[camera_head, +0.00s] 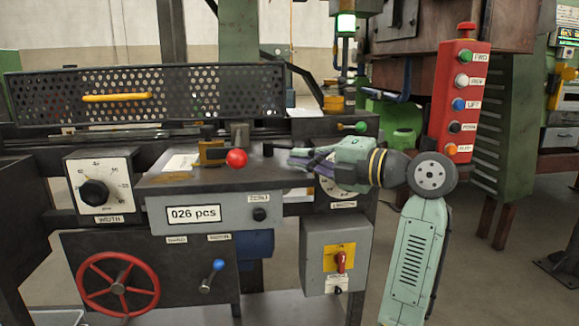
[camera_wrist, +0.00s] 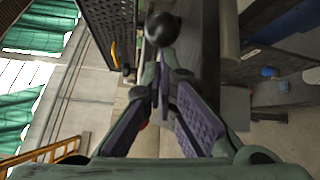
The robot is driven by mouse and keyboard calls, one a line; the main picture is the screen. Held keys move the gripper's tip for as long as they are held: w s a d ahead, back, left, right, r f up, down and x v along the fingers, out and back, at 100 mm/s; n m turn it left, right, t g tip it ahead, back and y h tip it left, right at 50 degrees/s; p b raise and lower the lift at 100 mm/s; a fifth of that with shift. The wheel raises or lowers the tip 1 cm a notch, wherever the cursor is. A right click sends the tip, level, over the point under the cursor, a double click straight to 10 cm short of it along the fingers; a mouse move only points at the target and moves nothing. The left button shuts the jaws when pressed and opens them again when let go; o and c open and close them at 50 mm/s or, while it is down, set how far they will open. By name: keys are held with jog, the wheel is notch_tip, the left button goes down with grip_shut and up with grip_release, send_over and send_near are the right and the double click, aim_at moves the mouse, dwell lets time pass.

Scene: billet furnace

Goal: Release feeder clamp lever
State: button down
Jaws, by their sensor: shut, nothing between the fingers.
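A lever with a red ball knob (camera_head: 237,158) stands on the feeder's dark top plate, beside a small yellow-and-black block (camera_head: 210,153). I cannot read a label naming it as the clamp lever. My gripper (camera_head: 292,160) is to the right of the red knob, apart from it, with its fingers pointing left over the plate's right end. A small dark knob (camera_head: 267,149) lies between them. In the wrist view my gripper (camera_wrist: 160,85) is shut and empty, with a dark ball (camera_wrist: 162,28) just beyond the fingertips. Part of the right dial is hidden behind my gripper.
A perforated guard with a yellow handle (camera_head: 117,97) runs along the back left. A green-knobbed lever (camera_head: 360,127) is behind my gripper. A blue-knobbed lever (camera_head: 217,265) and red handwheel (camera_head: 118,284) are below. A red button box (camera_head: 459,100) hangs at right.

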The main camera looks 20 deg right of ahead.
jog(key=w+d, duration=0.4)
jog(key=d, duration=0.2)
jog(key=shift+d, duration=0.15)
jog(key=shift+w, duration=0.15)
dwell(0.4)
jog(key=shift+d, duration=0.2)
dwell(0.3)
